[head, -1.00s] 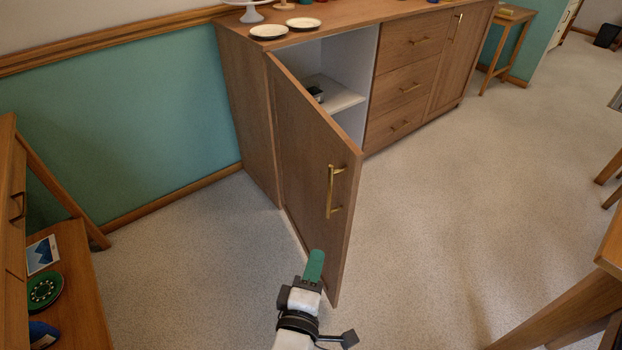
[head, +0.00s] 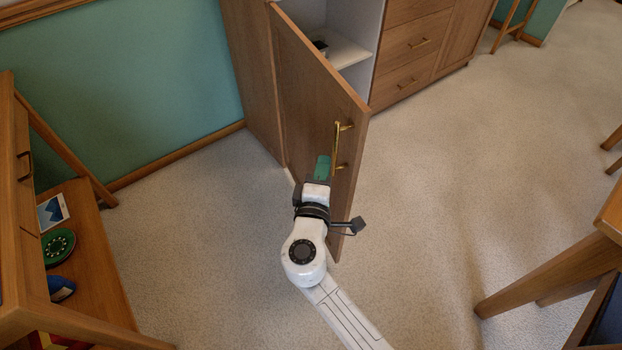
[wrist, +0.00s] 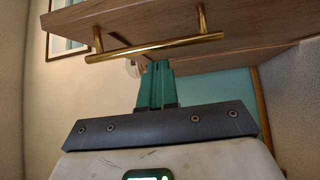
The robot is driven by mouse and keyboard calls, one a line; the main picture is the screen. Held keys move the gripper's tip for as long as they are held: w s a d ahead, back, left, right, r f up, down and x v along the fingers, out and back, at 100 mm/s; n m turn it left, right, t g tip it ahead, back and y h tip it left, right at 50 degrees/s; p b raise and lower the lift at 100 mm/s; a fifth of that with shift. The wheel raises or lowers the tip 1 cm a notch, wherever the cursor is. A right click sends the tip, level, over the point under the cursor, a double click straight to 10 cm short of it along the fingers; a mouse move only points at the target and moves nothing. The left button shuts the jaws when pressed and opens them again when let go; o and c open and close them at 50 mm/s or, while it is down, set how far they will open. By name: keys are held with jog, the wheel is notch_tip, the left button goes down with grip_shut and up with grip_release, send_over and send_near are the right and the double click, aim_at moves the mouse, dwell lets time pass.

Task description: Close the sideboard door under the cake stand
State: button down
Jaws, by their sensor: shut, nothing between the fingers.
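The sideboard door (head: 312,110) stands wide open, swung out from the left end of the wooden sideboard (head: 249,80). Its brass handle (head: 337,148) is on the outer face near the free edge. The handle also shows large in the wrist view (wrist: 155,47). My gripper (head: 323,166) has green fingers and is shut and empty. It is in front of the door's outer face, just left of the handle in the head view; I cannot tell whether it touches the door. The cake stand is out of view now.
A shelf (head: 345,54) with a small dark object shows inside the open compartment. Drawers (head: 408,50) are to its right. A wooden desk (head: 20,200) stands at left, and a wooden table leg (head: 550,275) at right. The carpet between is clear.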

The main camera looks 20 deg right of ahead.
jog(key=shift+w+d, duration=0.1)
jog(key=shift+d, duration=0.45)
jog(key=shift+d, duration=0.1)
